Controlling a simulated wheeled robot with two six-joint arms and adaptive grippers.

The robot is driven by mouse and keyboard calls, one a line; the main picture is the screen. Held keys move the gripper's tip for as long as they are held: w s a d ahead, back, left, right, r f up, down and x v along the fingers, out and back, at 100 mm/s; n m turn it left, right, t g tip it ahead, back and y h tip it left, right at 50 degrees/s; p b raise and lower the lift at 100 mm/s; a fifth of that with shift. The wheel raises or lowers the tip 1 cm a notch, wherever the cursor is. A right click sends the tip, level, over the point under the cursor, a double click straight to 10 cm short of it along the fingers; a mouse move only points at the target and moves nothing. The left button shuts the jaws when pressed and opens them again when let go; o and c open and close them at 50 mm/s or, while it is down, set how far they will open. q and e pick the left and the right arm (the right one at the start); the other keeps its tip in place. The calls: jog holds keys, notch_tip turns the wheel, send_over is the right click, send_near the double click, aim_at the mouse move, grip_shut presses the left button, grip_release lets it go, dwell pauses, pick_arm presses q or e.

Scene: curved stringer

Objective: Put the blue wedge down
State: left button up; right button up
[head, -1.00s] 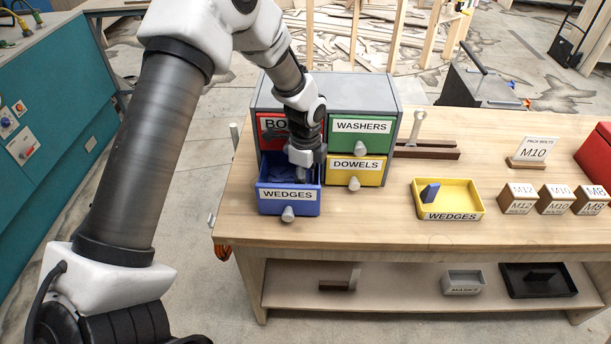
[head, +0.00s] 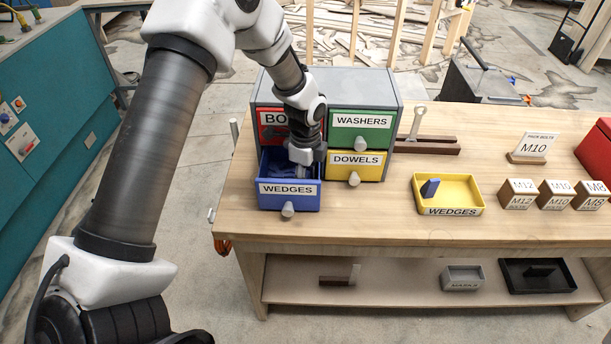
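My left gripper (head: 302,171) points down into the open blue drawer (head: 288,204) labelled WEDGES, low on the left of the grey cabinet. Dark blue shapes (head: 275,172) show inside the drawer beside the gripper; I cannot tell them apart. The fingertips are partly hidden, so I cannot tell if they are open or shut on a wedge. Another blue wedge (head: 430,188) stands in the yellow tray (head: 453,211) labelled WEDGES on the bench to the right. My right gripper is not in view.
The grey cabinet (head: 330,88) also has a red drawer, a green WASHERS drawer (head: 361,121) and a yellow DOWELS drawer (head: 356,164). Labelled wooden blocks (head: 518,196) stand at the right. The bench top (head: 370,215) is bare between drawer and tray.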

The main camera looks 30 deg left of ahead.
pick_arm(q)
jog(key=shift+r, duration=0.45)
notch_tip(320, 180, up, 12)
jog(key=b, duration=0.1)
jog(key=shift+r+b, duration=0.15)
jog(key=shift+b, duration=0.2)
